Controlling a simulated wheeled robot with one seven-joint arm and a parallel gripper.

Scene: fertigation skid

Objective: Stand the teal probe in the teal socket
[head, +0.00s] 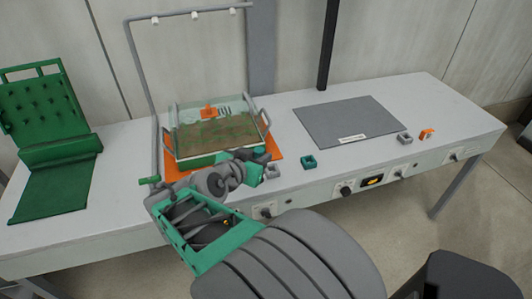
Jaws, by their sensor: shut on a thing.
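The teal socket (309,162) is a small square block with a dark opening on top, on the bench near its front edge. It appears empty. My gripper (258,164) is left of it, above the bench by the soil tray's front right corner. The gripper is shut on a small teal piece, which looks like the teal probe (261,150). My arm and the gripper hide most of the probe, so its tilt and lower end cannot be told. The probe is apart from the socket.
A clear-walled soil tray (263,122) with an orange item (208,112) stands on an orange mat (277,148). A grey block (271,171) lies beside my gripper. A dark grey mat (350,120), another grey block (405,138) and an orange block (426,134) are rightward. A grey pipe frame (141,80) rises left.

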